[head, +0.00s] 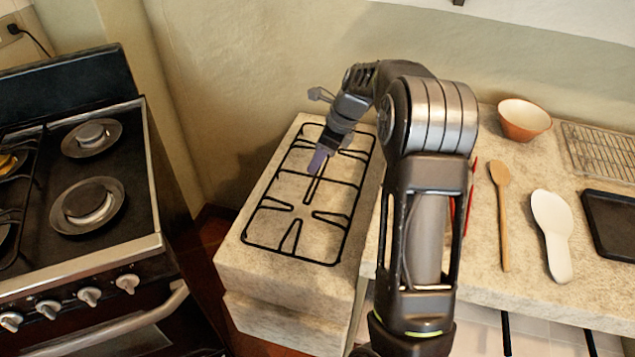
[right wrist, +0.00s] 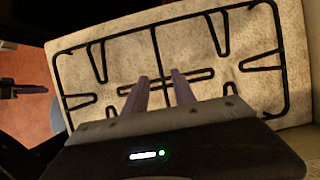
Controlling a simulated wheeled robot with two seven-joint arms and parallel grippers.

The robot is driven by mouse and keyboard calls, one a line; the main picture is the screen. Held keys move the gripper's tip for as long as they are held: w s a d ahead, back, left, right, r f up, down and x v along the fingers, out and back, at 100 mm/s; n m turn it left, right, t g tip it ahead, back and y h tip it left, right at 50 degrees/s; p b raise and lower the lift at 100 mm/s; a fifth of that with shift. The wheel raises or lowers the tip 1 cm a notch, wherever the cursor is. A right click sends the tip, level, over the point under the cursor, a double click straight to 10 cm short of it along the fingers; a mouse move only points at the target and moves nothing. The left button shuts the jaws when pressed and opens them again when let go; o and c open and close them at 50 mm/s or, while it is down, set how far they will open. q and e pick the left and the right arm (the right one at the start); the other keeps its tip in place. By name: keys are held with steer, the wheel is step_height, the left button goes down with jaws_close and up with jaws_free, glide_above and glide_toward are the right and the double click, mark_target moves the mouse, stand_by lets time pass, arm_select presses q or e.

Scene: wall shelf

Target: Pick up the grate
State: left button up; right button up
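The grate (head: 313,190) is a black wire frame with inward prongs and a central bar. It lies flat on a pale stone counter block (head: 290,285). My right gripper (head: 318,165) is over the middle of the grate. In the right wrist view, the two grey-violet fingers (right wrist: 160,80) are apart, with the central bar of the grate (right wrist: 200,72) at their tips. No part of the grate looks raised. I cannot tell whether the fingers touch it. A dark piece with a grey tip (right wrist: 25,91) at the left edge may be my left gripper; its fingers are unclear.
A stove (head: 90,200) stands left of the block, across a gap. A wall is close behind.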

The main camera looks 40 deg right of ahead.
mark_target(306, 175)
steer(key=shift+a+r, duration=0.1)
steer(key=shift+r, duration=0.05)
steer(key=shift+x, duration=1.3)
steer(key=shift+x, duration=2.6)
steer(key=shift+w, duration=0.1)
jaws_close()
steer(key=shift+r, duration=0.1)
